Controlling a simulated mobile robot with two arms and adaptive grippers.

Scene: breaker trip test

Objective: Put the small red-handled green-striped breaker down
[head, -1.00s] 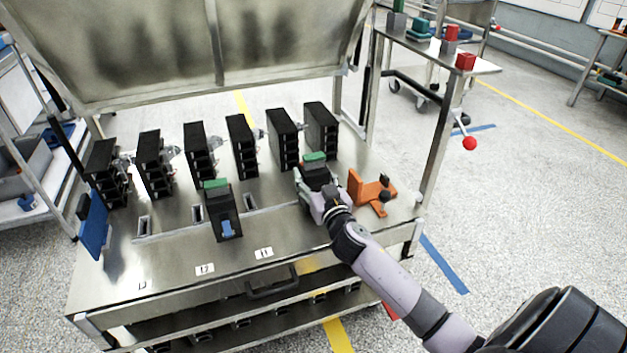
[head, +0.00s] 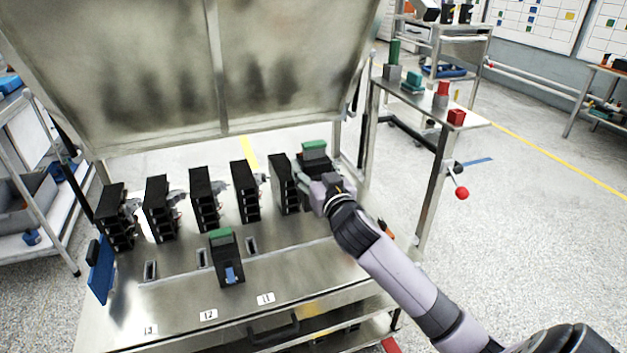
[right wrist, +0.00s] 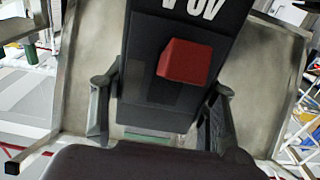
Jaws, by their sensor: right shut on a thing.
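The small breaker (head: 314,152) is black with a green stripe on top in the head view. In the right wrist view its red handle (right wrist: 184,62) and white lettering show close up. My right gripper (head: 318,184) is shut on it, with a finger on each side of its body. It is held at the right end of the back row of black units. I cannot tell whether its underside touches anything. My left gripper is not in view.
Several black units (head: 245,190) stand in a row on the metal bench. A green-topped breaker with a blue handle (head: 226,258) stands in front of them. The raised metal lid (head: 180,75) is behind. An orange fixture (head: 386,229) is mostly hidden by my arm.

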